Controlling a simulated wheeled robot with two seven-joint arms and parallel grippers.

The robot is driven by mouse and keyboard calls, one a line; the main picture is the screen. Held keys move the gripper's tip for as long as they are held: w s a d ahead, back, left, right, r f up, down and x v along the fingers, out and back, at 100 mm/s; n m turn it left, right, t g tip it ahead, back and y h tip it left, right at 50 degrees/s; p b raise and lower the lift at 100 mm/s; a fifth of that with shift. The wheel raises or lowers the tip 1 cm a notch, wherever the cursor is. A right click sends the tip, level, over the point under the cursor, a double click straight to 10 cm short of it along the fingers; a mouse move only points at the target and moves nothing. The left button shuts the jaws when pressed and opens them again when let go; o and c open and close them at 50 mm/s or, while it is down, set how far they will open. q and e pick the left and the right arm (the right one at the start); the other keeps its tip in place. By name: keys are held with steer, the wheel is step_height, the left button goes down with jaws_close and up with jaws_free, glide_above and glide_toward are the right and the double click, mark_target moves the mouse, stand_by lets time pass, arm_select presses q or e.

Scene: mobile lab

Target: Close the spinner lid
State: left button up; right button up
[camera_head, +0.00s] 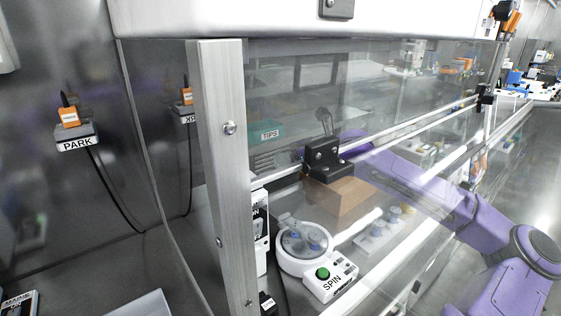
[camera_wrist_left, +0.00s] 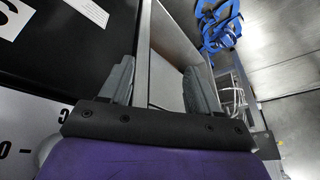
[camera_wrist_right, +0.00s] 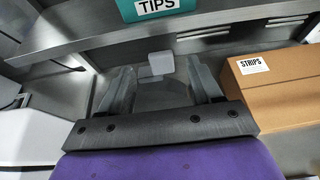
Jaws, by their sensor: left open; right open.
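The white spinner (camera_head: 286,262) stands on the bench behind the clear sash in the head view. It has a round bowl, a green button (camera_head: 323,273) and a SPIN label. Clear parts with bluish pieces show at its top; I cannot tell the lid's exact angle through the sash. My right gripper (camera_head: 318,150) is behind the spinner and above it, apart from it. In the right wrist view my right gripper (camera_wrist_right: 160,90) is open, with a small pale block (camera_wrist_right: 157,64) beyond its fingertips. My left gripper (camera_wrist_left: 160,75) is open and empty, outside the head view.
A cardboard box (camera_head: 342,196), labelled STRIPS in the right wrist view (camera_wrist_right: 285,85), stands beside my right gripper. A teal TIPS box (camera_head: 268,133) is behind. A white rack (camera_head: 376,240) with several capped items is right of the spinner. The sash frame post (camera_head: 215,150) stands at left.

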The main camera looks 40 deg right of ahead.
steer(key=b+x, duration=0.1)
steer(key=x, duration=0.4)
steer(key=shift+w+f, duration=0.1)
steer(key=shift+f, duration=0.05)
